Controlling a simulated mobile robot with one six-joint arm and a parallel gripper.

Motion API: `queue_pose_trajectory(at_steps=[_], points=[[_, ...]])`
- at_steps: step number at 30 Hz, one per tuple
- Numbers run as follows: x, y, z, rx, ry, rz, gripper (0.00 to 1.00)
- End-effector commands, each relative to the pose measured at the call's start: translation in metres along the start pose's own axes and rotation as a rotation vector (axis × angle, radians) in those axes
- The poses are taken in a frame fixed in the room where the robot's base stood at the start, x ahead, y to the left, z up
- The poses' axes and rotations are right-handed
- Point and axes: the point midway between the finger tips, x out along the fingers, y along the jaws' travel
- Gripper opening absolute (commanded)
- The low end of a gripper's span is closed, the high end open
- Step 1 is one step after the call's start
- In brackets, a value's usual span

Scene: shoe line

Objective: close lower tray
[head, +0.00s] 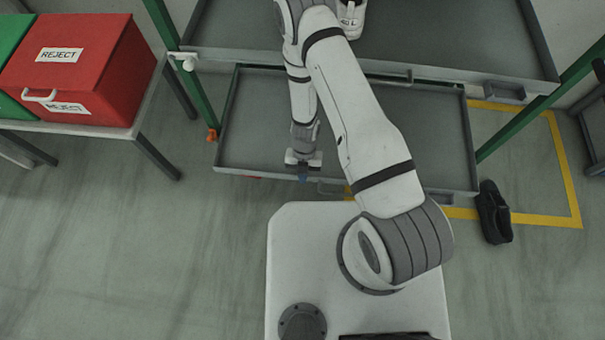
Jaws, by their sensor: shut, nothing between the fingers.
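The lower tray (248,135) is a wide, shallow grey tray. It stands out toward me from beneath the upper tray, with its inside showing and no shoe visible in it. Its front rim has a handle (331,188) near the middle. My gripper (303,176) is shut and empty, pointing down at the front rim, just left of the handle. I cannot tell whether it touches the rim. My arm hides part of the tray's middle and right side.
The upper tray (440,45) holds a white shoe (351,16). Green posts (203,98) flank the trays. A red reject bin (85,75) stands on a table at left. A black shoe (494,212) lies on the floor at right, near yellow floor lines. Floor at front left is clear.

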Motion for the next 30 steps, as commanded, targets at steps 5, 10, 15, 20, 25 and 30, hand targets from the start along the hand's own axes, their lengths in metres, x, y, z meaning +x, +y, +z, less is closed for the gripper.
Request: queue_pose_trajectory(at_steps=[5, 10, 15, 20, 25, 30], points=[[0.010, 0.000, -0.013, 0.002, 0.001, -0.001, 0.00], [-0.015, 0.001, -0.022, 0.000, -0.003, 0.002, 0.00], [-0.047, 0.001, -0.023, 0.001, -0.002, 0.001, 0.00], [-0.074, 0.000, -0.022, 0.002, -0.002, 0.001, 0.00], [-0.089, 0.000, -0.022, 0.002, 0.000, 0.000, 0.00], [-0.092, 0.000, -0.021, 0.002, -0.001, 0.001, 0.00]])
